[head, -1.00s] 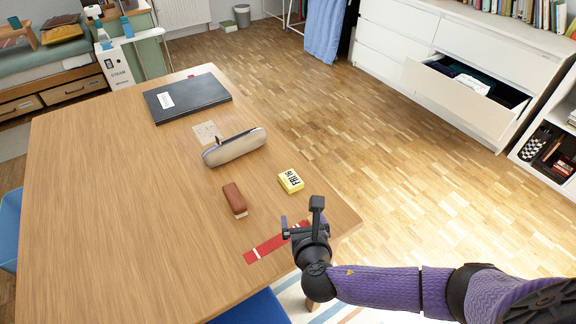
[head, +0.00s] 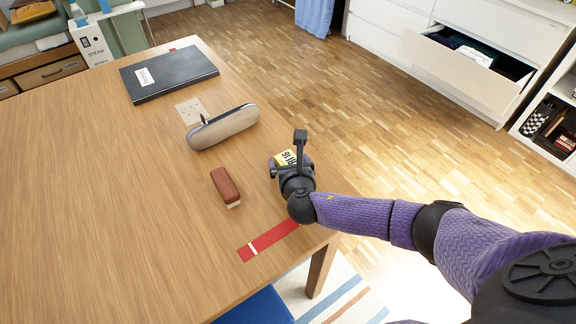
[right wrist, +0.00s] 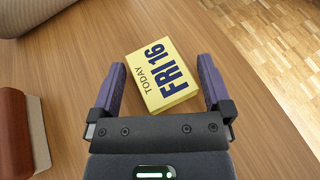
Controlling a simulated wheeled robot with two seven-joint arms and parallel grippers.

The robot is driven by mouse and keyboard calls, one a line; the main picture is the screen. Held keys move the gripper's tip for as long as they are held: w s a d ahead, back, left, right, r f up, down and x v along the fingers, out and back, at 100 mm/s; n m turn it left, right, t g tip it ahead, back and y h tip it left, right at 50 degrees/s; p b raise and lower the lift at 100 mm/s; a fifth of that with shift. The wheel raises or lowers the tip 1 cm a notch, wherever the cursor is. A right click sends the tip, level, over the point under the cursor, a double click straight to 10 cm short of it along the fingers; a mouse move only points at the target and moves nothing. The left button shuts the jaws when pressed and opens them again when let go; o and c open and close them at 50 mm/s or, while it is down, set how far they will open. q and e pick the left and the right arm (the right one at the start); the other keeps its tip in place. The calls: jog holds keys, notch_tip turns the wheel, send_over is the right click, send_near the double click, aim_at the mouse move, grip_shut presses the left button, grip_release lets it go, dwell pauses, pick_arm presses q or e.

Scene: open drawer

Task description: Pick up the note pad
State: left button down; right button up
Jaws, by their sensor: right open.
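The note pad is a small yellow block with "TODAY FRI 16" on it. It lies flat on the wooden table (head: 120,200). In the right wrist view the note pad (right wrist: 160,75) lies ahead of and partly between the two fingers of my open right gripper (right wrist: 160,82), a little turned, with no clear contact. In the head view my right gripper (head: 290,165) is over the note pad (head: 283,157) and hides most of it. My left gripper is not in view.
A brown eraser-like block (head: 225,186) lies left of my right gripper. A beige pencil case (head: 223,127), a dark folder (head: 168,74) and a red strip (head: 268,241) are also on the table. The table's right edge is close to my gripper.

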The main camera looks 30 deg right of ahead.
jog(key=c, duration=1.2)
